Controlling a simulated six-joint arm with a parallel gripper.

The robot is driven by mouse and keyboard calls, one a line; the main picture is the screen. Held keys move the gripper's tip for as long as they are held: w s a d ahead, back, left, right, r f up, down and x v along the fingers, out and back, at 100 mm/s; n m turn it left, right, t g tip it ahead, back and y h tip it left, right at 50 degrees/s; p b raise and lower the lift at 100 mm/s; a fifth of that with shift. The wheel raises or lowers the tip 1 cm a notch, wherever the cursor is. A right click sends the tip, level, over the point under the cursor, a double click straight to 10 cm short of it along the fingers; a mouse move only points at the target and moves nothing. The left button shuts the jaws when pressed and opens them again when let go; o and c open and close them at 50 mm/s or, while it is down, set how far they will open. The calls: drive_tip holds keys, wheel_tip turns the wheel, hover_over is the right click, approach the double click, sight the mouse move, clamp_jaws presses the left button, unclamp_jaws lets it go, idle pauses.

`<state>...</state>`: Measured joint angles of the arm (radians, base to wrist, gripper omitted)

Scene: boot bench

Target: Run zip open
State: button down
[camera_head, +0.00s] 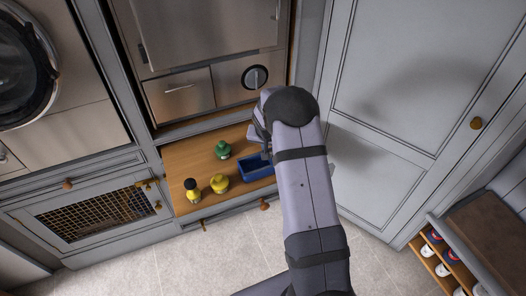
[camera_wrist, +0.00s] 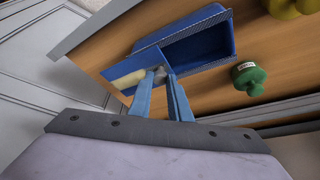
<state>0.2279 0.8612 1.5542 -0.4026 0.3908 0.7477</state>
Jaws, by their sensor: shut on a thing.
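A blue box (camera_wrist: 200,50) sits on the wooden bench surface; it also shows in the head view (camera_head: 256,174), partly behind my arm. In the wrist view its inside is open to view beside a narrower part with a cream strip (camera_wrist: 128,79). The blue fingers of my gripper (camera_wrist: 161,74) converge at the end of this strip, closed on a small greyish piece (camera_wrist: 158,72). I cannot tell clearly whether that piece is a zip pull. In the head view my gripper (camera_head: 264,142) is mostly hidden by my arm.
A green knobbed object (camera_head: 223,149) stands left of the box. Two yellow objects, one with a dark top (camera_head: 192,190) and one rounder (camera_head: 219,183), stand nearer the bench's front edge. A steel appliance (camera_head: 215,85) rises behind; a grey cupboard door (camera_head: 400,90) is on the right.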

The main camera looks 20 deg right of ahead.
drive_tip(key=c, duration=1.6)
unclamp_jaws()
drive_tip(key=shift+a+r, duration=0.1)
drive_tip(key=shift+b+v, duration=0.95)
drive_tip(key=shift+v, duration=2.65)
